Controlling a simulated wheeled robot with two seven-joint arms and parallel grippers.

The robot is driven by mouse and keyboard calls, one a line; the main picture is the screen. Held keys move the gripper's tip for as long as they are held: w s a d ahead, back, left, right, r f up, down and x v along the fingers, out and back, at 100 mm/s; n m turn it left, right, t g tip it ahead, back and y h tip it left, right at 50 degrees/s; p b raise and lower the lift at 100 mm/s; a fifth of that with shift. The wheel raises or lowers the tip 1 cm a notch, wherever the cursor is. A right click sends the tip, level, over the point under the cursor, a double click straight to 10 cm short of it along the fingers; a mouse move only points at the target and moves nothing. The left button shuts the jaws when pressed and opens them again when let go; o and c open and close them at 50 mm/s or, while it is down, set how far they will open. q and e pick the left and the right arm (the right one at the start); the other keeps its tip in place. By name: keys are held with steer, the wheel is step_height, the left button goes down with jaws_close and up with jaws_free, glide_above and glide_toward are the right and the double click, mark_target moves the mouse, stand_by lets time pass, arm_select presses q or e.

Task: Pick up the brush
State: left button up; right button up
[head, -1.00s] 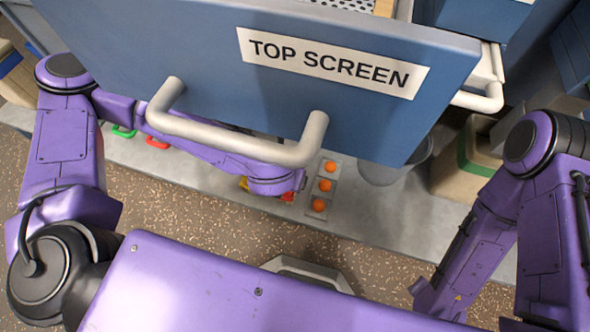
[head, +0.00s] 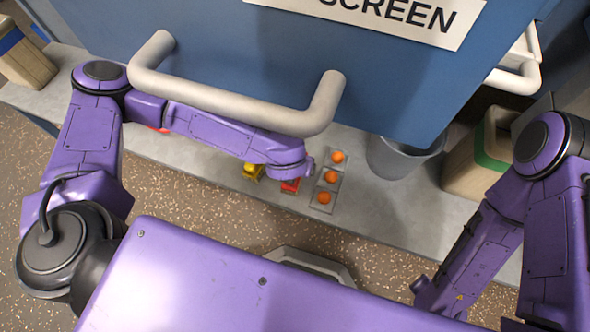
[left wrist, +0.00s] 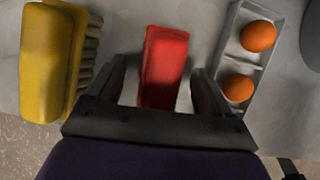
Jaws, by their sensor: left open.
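A yellow brush (left wrist: 50,65) with a row of dark bristles lies on the grey surface at the left of the left wrist view. In the head view its yellow body (head: 252,171) is partly covered by my left arm. My left gripper (left wrist: 158,85) is open, its two dark fingers on either side of a red block-like object (left wrist: 164,62). I cannot tell whether they touch it. The brush is outside the left finger. The red object also shows in the head view (head: 290,186), where my left fingers are hidden. My right gripper is not in view.
A tray (left wrist: 247,57) with orange balls lies right of the red object. A grey bucket (head: 395,158) and a beige bin with a green band (head: 478,160) stand farther right. A blue screen drawer (head: 400,85) with a pale handle (head: 230,98) overhangs my left arm.

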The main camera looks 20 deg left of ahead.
arm_select(q)
steer(key=shift+f, duration=0.25)
stand_by(0.3)
steer(key=shift+c, duration=0.3)
steer(key=c, duration=1.1)
steer(key=shift+o, duration=0.2)
steer(key=shift+r, duration=0.4)
step_height(320, 180, up, 10)
steer(key=p, duration=0.3)
steer(key=shift+f, duration=0.1)
steer(key=shift+o, duration=0.8)
